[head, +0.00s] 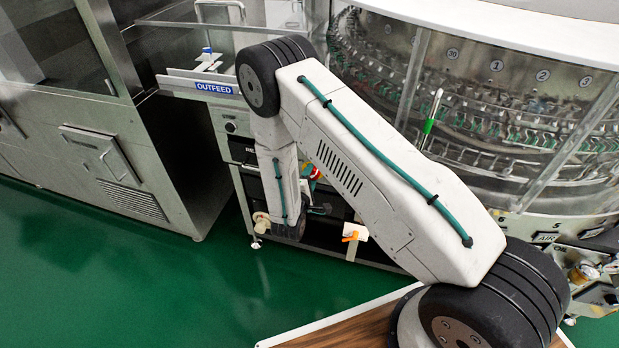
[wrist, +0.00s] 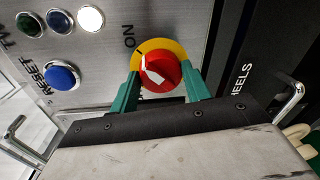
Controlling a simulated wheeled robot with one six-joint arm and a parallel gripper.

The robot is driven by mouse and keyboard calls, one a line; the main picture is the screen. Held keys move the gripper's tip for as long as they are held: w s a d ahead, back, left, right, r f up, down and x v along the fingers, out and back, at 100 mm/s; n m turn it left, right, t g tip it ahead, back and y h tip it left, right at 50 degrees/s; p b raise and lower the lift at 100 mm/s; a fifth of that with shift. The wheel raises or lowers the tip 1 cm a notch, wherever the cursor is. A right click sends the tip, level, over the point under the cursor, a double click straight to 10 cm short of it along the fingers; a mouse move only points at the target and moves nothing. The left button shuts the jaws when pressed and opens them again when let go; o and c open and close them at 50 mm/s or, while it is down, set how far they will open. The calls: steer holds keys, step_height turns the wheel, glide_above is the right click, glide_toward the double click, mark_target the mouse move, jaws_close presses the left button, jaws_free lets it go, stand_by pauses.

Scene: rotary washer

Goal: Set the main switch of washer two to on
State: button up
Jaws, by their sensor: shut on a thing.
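The main switch (wrist: 164,70) is a red rotary knob with a white pointer on a yellow ring, mounted on a metal panel in the wrist view. "ON" is printed at the upper left of the ring, and the pointer's narrow end lies at the knob's upper left, on the side of that word. The green fingers of my gripper (wrist: 161,78) are shut on the knob, one on each side. The lettering below the knob is hidden. In the head view a bit of the red knob (head: 314,173) shows behind my arm, which hides most of the panel.
A blue RESET button (wrist: 62,77) and white (wrist: 90,18), blue (wrist: 59,21) and green (wrist: 28,25) round lights or buttons sit left of the switch. Metal handles flank the panel. The glass-walled rotary washer (head: 490,100) stands right, the OUTFEED tray (head: 213,87) left. Green floor is clear in front.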

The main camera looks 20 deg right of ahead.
steer(key=shift+o, duration=0.2)
steer(key=shift+a, duration=0.1)
steer(key=o, duration=1)
steer(key=shift+c, duration=0.2)
steer(key=v, duration=0.7)
steer(key=shift+s+a, duration=0.2)
steer(key=shift+s, duration=0.05)
